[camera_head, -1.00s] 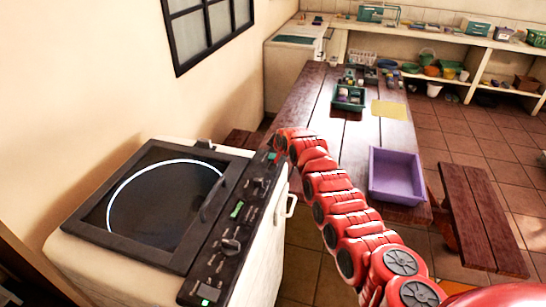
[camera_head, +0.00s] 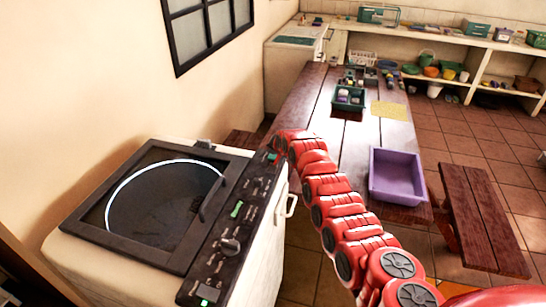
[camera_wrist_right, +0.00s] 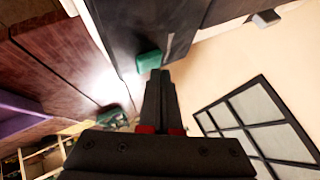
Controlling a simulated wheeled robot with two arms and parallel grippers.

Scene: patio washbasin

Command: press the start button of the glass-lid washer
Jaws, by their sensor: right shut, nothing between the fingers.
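The glass-lid washer (camera_head: 215,262) stands at the lower left in the head view, its round glass window (camera_head: 150,205) set in a dark lid that looks closed. Its dark control panel (camera_head: 222,250) runs along the right side, with knobs and green parts. A green button (camera_wrist_right: 150,62) shows large in the right wrist view. My right gripper (camera_wrist_right: 158,75) is shut and empty, its tips at or just before that button; I cannot tell whether they touch. In the head view, my red right arm reaches the panel's far end, and the fingertips are hard to make out. My left gripper is not in view.
A wooden table (camera_head: 325,110) holds a purple bin (camera_head: 397,177) and a green crate (camera_head: 348,98). A bench (camera_head: 483,215) stands at the right. A barred window (camera_head: 208,25) is in the left wall. Shelves line the back.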

